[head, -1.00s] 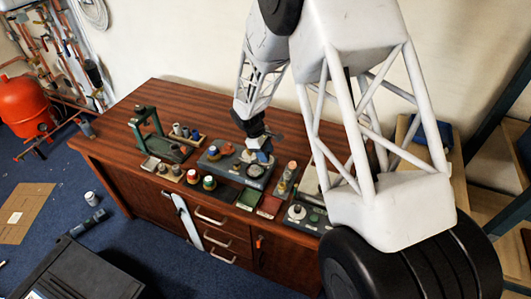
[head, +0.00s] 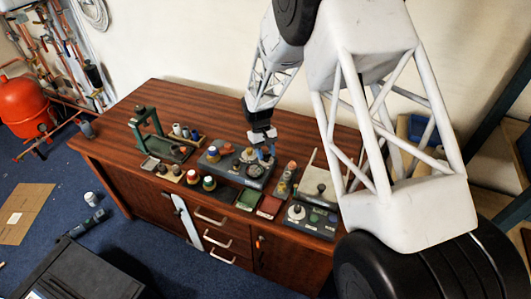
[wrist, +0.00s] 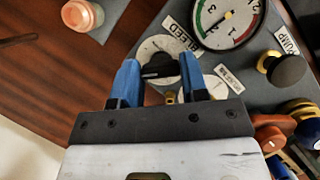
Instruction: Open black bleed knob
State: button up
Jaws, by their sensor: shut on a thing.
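The black bleed knob (wrist: 160,66) sits on a round white dial plate on the grey panel (wrist: 228,62), beside the label BLEED. My gripper (wrist: 158,61) has its two blue fingers on either side of the knob and is shut on it. The knob's bar lies roughly across from finger to finger. In the head view my gripper (head: 266,152) is over the right back part of the grey panel (head: 228,172); the knob is too small to make out there.
A pressure gauge (wrist: 228,18) is just right of the knob. A black PUMP knob (wrist: 286,68) and an orange-red knob (wrist: 270,138) lie farther right. A green press (head: 146,125) stands left of the panel.

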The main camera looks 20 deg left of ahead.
jog(key=m+g+y, duration=0.1)
jog(key=m, duration=0.3)
jog(key=shift+d+m, duration=0.1)
jog(key=shift+m, duration=0.2)
jog(key=m+y, duration=0.2)
jog(key=m, duration=0.3)
jog(key=shift+g, duration=0.4)
jog(key=shift+m, duration=0.3)
jog(key=o, duration=0.6)
jog(key=shift+o, duration=0.2)
jog(key=shift+w, duration=0.1)
jog(key=v, duration=0.7)
jog(key=shift+d+r, duration=0.2)
jog(key=shift+r, duration=0.2)
jog(key=shift+w, duration=0.1)
